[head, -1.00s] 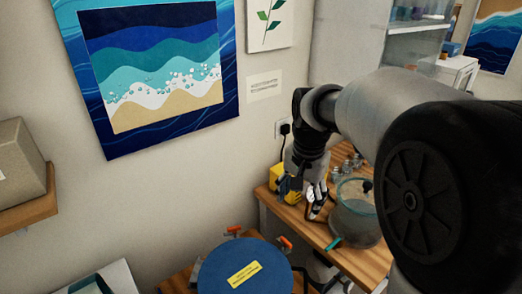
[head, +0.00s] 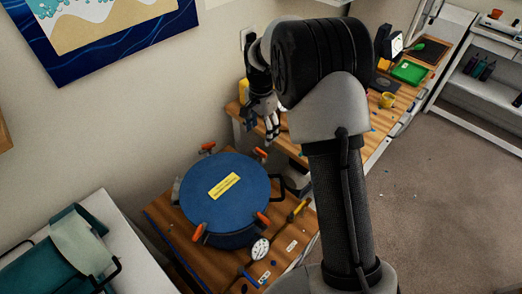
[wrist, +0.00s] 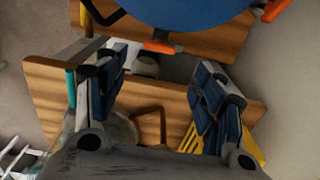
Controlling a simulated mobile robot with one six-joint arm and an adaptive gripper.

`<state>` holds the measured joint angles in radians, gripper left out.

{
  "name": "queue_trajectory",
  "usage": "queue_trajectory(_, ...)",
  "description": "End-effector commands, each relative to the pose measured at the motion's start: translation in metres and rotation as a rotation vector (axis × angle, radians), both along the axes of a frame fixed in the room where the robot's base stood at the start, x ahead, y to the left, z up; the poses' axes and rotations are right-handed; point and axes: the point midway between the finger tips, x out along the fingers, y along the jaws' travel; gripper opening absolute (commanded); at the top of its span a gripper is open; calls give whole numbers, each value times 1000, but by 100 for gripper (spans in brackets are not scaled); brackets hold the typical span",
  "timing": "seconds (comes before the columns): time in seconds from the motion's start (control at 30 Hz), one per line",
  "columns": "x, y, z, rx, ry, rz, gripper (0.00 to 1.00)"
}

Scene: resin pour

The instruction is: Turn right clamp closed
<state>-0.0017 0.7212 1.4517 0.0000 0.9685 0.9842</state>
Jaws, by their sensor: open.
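A round pot with a blue lid (head: 228,188) and a yellow label stands on a wooden table. Orange-handled clamps sit around its rim: back left (head: 207,147), back right (head: 260,153), front right (head: 263,218) and front left (head: 198,232). I cannot tell which is the right clamp. My gripper (head: 269,124) is above and behind the pot, near the back right clamp, apart from it. In the wrist view my gripper (wrist: 163,65) is open and empty; the blue lid (wrist: 185,10) is at the top, with one orange clamp handle (wrist: 160,47) beyond the fingers and another (wrist: 272,10) at right.
A pressure gauge (head: 260,248) and a yellow-handled tool (head: 298,210) are by the pot's front right. A workbench (head: 375,148) with a green tray (head: 408,72) runs behind my arm. A white surface with teal cloth (head: 30,268) is at left. Floor is open at right.

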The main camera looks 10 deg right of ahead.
Motion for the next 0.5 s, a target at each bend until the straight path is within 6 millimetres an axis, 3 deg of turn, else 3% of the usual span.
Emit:
queue_trajectory(0.03, -1, 0, -15, -1, 4, 0, 63)
queue_trajectory(0.2, -1, 0, -51, 0, 4, 1, 63)
queue_trajectory(0.5, 0, 0, -88, -1, 1, 1, 63)
